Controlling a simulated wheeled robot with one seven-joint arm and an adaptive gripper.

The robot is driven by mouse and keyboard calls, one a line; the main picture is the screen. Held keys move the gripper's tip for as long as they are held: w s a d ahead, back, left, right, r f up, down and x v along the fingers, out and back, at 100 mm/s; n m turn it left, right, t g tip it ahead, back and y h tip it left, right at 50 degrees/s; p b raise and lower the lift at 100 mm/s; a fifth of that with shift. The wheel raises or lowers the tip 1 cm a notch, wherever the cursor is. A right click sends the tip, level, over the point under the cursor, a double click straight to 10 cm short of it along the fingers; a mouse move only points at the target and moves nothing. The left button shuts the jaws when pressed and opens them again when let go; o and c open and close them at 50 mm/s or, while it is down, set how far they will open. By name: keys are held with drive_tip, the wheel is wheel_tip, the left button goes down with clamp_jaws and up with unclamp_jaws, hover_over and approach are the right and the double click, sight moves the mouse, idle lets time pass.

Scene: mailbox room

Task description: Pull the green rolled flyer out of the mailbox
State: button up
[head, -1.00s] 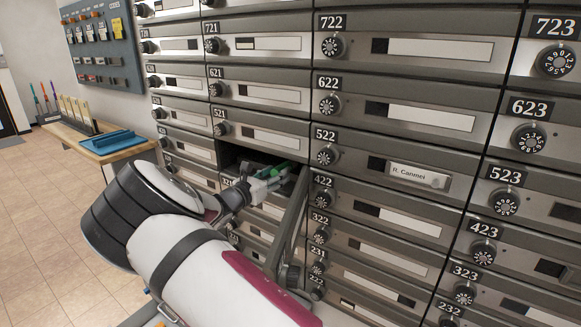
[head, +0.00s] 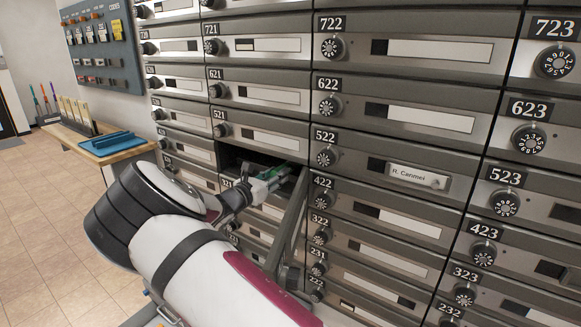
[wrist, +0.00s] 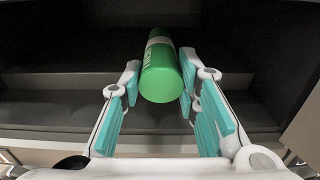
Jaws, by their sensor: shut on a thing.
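The green rolled flyer (wrist: 161,75) lies in an open mailbox compartment (head: 232,157), its round near end facing my wrist camera and a white band around it farther in. My gripper (wrist: 160,88) is at the opening with its teal-padded fingers on both sides of the roll's near end, shut on it. In the head view my gripper (head: 279,175) reaches into the compartment, and the flyer is hard to tell from the green finger pads. The far end of the roll lies in the dark interior.
The open compartment door (head: 291,220) stands out edge-on just right of my gripper. Closed numbered mailboxes (head: 405,175) surround the opening. A wooden counter with a blue tray (head: 118,142) is at the left, with clear tiled floor (head: 40,230) before it.

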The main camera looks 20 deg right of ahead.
drive_tip(key=shift+r, duration=0.35)
drive_tip(key=p+v, duration=0.6)
drive_tip(key=v, duration=1.4)
drive_tip(key=shift+c, duration=0.2)
